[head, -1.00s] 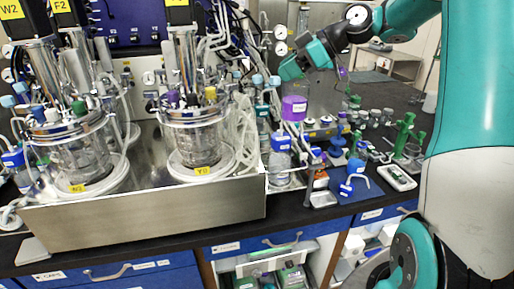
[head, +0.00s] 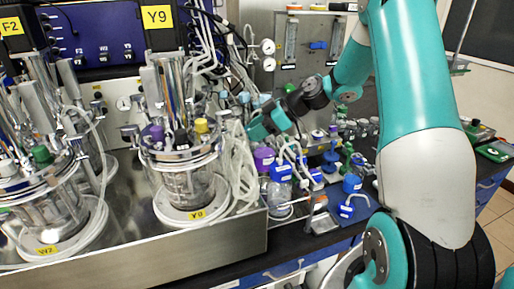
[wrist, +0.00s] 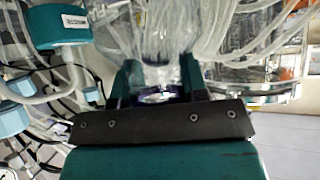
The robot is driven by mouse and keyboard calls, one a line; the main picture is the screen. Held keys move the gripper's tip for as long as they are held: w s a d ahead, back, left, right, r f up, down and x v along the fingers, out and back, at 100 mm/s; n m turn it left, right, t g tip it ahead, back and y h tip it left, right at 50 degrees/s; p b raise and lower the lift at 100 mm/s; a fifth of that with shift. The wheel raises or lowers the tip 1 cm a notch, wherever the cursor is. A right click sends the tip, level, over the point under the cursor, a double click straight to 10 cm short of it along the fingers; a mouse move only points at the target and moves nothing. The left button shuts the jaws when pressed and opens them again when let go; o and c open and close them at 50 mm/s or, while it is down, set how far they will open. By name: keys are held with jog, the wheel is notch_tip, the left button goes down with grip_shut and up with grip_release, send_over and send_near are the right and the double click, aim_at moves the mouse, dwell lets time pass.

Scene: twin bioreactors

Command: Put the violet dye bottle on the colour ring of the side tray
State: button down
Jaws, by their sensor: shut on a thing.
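The violet dye bottle (head: 264,158) shows its violet labelled top in the head view, directly below my gripper (head: 260,132). It hangs just left of a blue-capped clear bottle. My gripper is shut on the violet bottle. In the wrist view my gripper's two fingers (wrist: 160,88) flank a clear body, with a small violet glint between them. The bottle's lower part is hidden in the head view. The side tray (head: 284,217) shows as a low metal rim at the right end of the steel bench unit. I cannot make out its colour ring.
The glass reactor (head: 185,185) and its loose clear tubing (head: 237,170) are close on the left of my gripper. The blue-capped bottle (head: 280,173) stands close on the right. A teal labelled cap (wrist: 58,27) shows in the wrist view. A blue mat (head: 350,210) with small items lies further right.

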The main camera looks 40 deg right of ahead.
aim_at(257, 150)
jog(key=shift+f+p, duration=0.75)
jog(key=shift+f, duration=2.7)
jog(key=shift+f, duration=0.2)
jog(key=c, duration=0.6)
grip_release()
jog(key=shift+c, duration=0.2)
jog(key=shift+r, duration=0.1)
jog(key=shift+r, duration=0.2)
jog(key=b+v, duration=0.4)
jog(key=v, duration=0.8)
jog(key=shift+b, duration=0.3)
